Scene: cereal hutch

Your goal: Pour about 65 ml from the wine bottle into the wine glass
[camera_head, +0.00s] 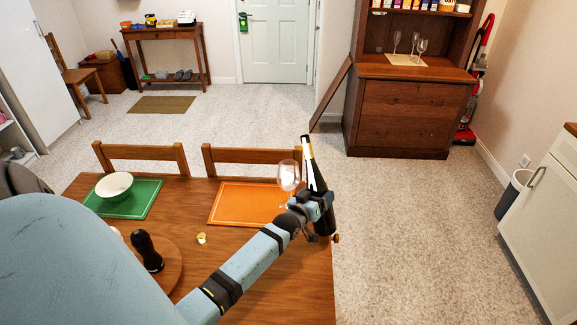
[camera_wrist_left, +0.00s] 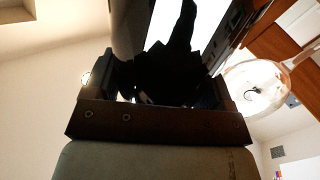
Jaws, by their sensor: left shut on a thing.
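The glass also shows at the right of the wrist view (camera_wrist_left: 256,88). I cannot make out any wine in it. My right gripper is out of view.
The orange placemat (camera_head: 235,203) lies on the wooden table (camera_head: 290,285). A white bowl (camera_head: 114,186) sits on a green placemat (camera_head: 145,198). A small gold cap (camera_head: 201,238) and a dark mill (camera_head: 147,250) are nearer. Chairs stand behind; a hutch (camera_head: 415,110) holds glasses.

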